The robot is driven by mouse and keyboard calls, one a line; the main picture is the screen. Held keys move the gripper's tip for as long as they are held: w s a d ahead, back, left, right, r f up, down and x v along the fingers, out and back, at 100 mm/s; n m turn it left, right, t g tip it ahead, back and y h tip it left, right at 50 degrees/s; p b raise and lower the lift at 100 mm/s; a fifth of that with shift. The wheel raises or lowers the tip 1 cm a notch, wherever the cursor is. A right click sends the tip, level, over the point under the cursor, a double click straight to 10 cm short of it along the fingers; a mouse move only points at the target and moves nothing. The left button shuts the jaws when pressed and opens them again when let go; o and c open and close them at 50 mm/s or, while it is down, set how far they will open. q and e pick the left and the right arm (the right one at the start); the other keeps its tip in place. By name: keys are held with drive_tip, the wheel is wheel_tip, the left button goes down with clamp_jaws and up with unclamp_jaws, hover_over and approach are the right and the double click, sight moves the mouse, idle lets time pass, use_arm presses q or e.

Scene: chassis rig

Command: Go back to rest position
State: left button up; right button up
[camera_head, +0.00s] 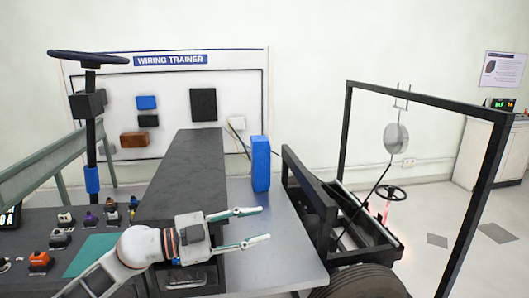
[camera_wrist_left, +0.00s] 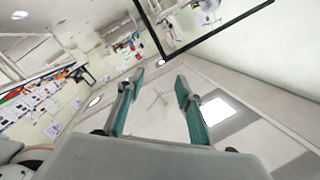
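My left gripper (camera_head: 254,227) reaches in from the lower left in the head view, above the grey bench top (camera_head: 285,240). Its two fingers are apart with nothing between them, pointing right. In the left wrist view the same gripper (camera_wrist_left: 160,90) shows both teal-lined fingers spread, with only the room beyond them. My right gripper is in neither view.
A blue upright block (camera_head: 261,163) stands on the bench beside a long dark box (camera_head: 180,175). A black chassis frame (camera_head: 345,220) with a wheel (camera_head: 362,283) is to the right. A control panel with knobs and a steering wheel (camera_head: 88,58) are left.

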use_arm(q)
drive_tip(key=s+a+f+n+t+y, duration=0.3)
drive_tip(key=s+a+f+n+y, duration=0.15)
drive_tip(key=f, duration=0.45)
drive_tip(key=s+a+f+n+t+y, duration=0.35)
drive_tip(key=f+n, duration=0.25)
drive_tip(key=f, duration=0.3)
drive_tip(key=s+a+f+n+t+y, duration=0.3)
drive_tip(key=a+f+n, duration=0.15)
drive_tip(key=f, duration=0.35)
drive_tip(key=s+a+f+n+g+y, duration=0.1)
drive_tip(key=s+a+f+g, duration=0.1)
drive_tip(key=s+f, duration=0.6)
drive_tip(key=s+a+f+n+g+y, duration=0.1)
drive_tip(key=s+a+f+g+y, duration=0.1)
drive_tip(key=s+f, duration=0.6)
drive_tip(key=shift+s+a+g, duration=0.2)
drive_tip(key=shift+a+g, duration=0.3)
drive_tip(key=shift+g, duration=0.15)
